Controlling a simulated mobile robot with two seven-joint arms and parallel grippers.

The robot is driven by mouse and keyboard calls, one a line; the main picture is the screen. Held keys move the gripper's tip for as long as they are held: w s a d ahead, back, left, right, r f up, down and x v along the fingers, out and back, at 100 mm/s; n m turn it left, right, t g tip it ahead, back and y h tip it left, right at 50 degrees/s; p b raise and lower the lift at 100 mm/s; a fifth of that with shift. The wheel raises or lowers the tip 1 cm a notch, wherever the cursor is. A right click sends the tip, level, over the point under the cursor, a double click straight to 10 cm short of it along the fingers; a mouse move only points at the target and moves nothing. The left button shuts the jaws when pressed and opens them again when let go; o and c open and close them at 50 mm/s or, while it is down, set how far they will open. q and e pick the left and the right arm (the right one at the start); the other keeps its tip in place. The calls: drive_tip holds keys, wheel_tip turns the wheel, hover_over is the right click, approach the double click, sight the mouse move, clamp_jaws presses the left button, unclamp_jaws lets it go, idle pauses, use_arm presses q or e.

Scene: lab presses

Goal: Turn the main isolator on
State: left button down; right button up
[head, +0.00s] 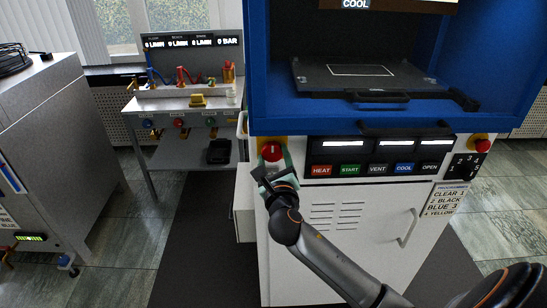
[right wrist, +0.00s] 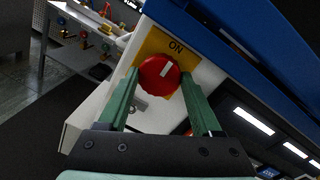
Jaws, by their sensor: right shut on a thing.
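The main isolator is a round red knob (head: 271,151) with a white pointer mark, on a yellow plate at the press's left front. In the right wrist view the red knob (right wrist: 159,75) sits on its yellow plate (right wrist: 152,44), marked ON. The white mark points roughly towards the word ON. My right gripper (head: 273,166) has its green fingers on either side of the knob and is shut on it. In the right wrist view the fingers (right wrist: 158,90) flank the knob. My left gripper is not in view.
The blue press frame (head: 350,122) overhangs the panel just above the knob. To its right are the HEAT button (head: 321,170), other labelled buttons and lit displays. A red emergency knob (head: 481,146) is at far right. A bench (head: 155,104) with coloured fittings stands behind left.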

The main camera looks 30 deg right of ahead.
drive_tip(key=shift+m, duration=0.8)
drive_tip(key=m+p, duration=0.1)
drive_tip(key=m, duration=0.1)
drive_tip(key=shift+m, duration=0.3)
drive_tip(key=m, duration=0.3)
drive_tip(key=shift+f+m+h, duration=0.15)
drive_tip(key=shift+m+h, duration=0.15)
drive_tip(key=shift+m, duration=0.1)
drive_tip(key=m+b, duration=0.2)
drive_tip(key=m, duration=0.3)
drive_tip(key=shift+a+f+m+h, duration=0.1)
drive_tip(key=shift+m+h, duration=0.2)
drive_tip(key=shift+m, duration=0.1)
drive_tip(key=shift+m+b, duration=0.85)
drive_tip(key=shift+m, duration=1.65)
drive_tip(key=shift+h, duration=0.3)
drive_tip(key=o, duration=1.4)
